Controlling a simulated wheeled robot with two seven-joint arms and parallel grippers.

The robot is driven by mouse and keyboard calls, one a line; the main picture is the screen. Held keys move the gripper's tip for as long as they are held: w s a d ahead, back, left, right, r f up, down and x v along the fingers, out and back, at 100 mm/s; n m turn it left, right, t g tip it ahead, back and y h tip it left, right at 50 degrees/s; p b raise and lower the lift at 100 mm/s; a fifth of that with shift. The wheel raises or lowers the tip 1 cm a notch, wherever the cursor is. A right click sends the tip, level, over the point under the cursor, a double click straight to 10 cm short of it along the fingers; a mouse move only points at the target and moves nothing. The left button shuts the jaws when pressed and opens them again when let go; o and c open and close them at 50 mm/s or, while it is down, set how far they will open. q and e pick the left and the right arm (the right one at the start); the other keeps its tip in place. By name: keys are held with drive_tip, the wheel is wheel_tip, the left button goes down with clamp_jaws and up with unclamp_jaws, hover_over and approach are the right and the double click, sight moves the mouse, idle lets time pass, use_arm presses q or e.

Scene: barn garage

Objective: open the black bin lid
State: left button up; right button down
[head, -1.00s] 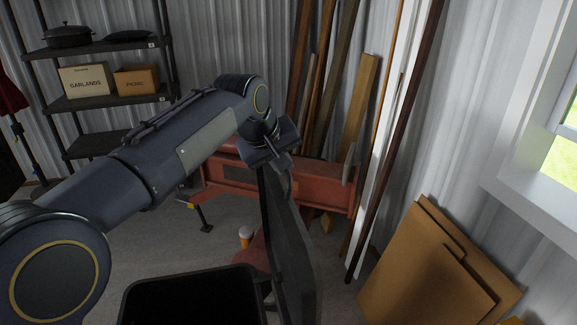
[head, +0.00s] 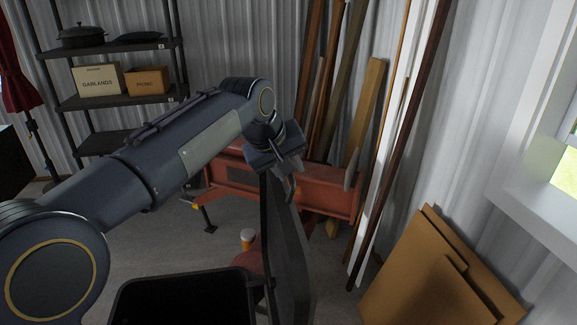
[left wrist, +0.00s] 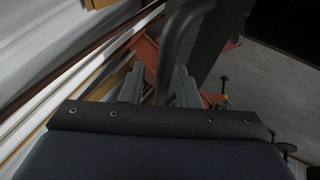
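The black bin (head: 130,290) is at the bottom of the head view, its dark inside showing through the open top. Its black lid (head: 282,250) stands nearly upright along the bin's right side, seen almost edge-on. My left gripper (head: 288,176) is at the lid's upper edge. In the left wrist view, the two fingers of my left gripper (left wrist: 158,88) are apart, with the lid's curved dark rim (left wrist: 180,40) between them. A thin gap shows beside the left finger, so the fingers look open around the rim. My right gripper is not in view.
A red metal bench-like frame (head: 320,195) and leaning boards (head: 365,110) stand behind the lid. Cardboard sheets (head: 430,280) lean against the wall at right. A shelf with boxes (head: 98,85) is at back left.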

use_arm(q)
drive_tip(key=v, duration=0.7)
drive_tip(key=shift+a+r+b, duration=0.2)
drive_tip(key=shift+r+b, duration=0.1)
drive_tip(key=shift+r, duration=0.05)
drive_tip(key=shift+s, duration=0.15)
